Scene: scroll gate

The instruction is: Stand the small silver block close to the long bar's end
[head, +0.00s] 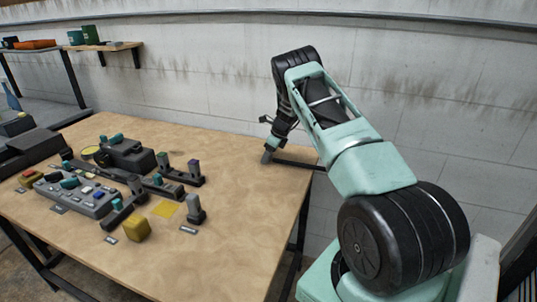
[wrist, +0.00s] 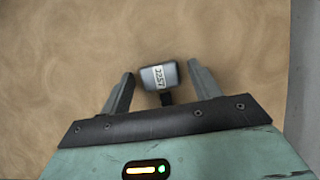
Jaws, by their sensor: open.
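A small silver-grey block (wrist: 158,76) with a white printed label lies between my gripper's fingers in the wrist view. My gripper (wrist: 160,84) is open, with one finger on each side of the block and gaps showing beside it. A short dark piece (wrist: 166,98) shows at the block's near side. In the head view my gripper (head: 268,156) is low at the table's far right part; the block cannot be told apart from the fingers there. A dark bar-like strip (head: 298,164) runs right from the gripper; I cannot tell whether it is the long bar.
The wooden table (head: 240,220) is bare around my gripper and toward its front right. A grey button panel (head: 75,194), dark fixtures with levers (head: 125,153), a yellow block (head: 136,229), a yellow square mark (head: 165,209) and an upright grey piece (head: 195,208) occupy its left half.

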